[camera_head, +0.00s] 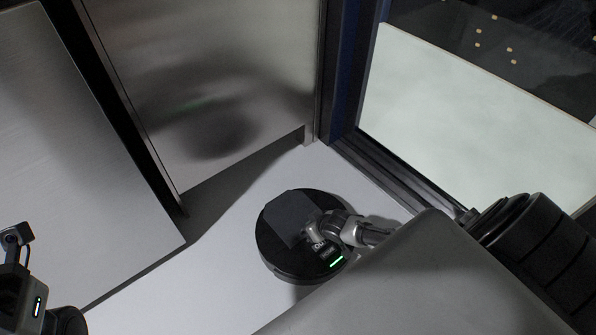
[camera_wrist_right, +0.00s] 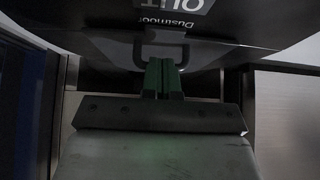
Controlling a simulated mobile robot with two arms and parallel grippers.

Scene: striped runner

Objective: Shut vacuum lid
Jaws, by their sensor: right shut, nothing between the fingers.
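The robot vacuum (camera_head: 274,258) is a low black disc on the pale floor, with a small green light on its near right side. A flat dark grey panel, seemingly its lid (camera_head: 290,212), lies over its upper left part; I cannot tell how far it is raised. My right gripper (camera_head: 312,232) is over the vacuum beside this panel. In the right wrist view its green fingers (camera_wrist_right: 163,76) are together and empty, at a dark loop under the vacuum's printed black surface (camera_wrist_right: 110,18); contact is unclear. My left gripper (camera_head: 16,245) is at the lower left edge, its fingers unclear.
A brushed metal panel (camera_head: 210,80) stands behind the vacuum, and a grey metal surface (camera_head: 70,150) fills the left. A dark-framed window (camera_head: 470,110) is at the right. Bare floor (camera_head: 200,280) lies left of the vacuum.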

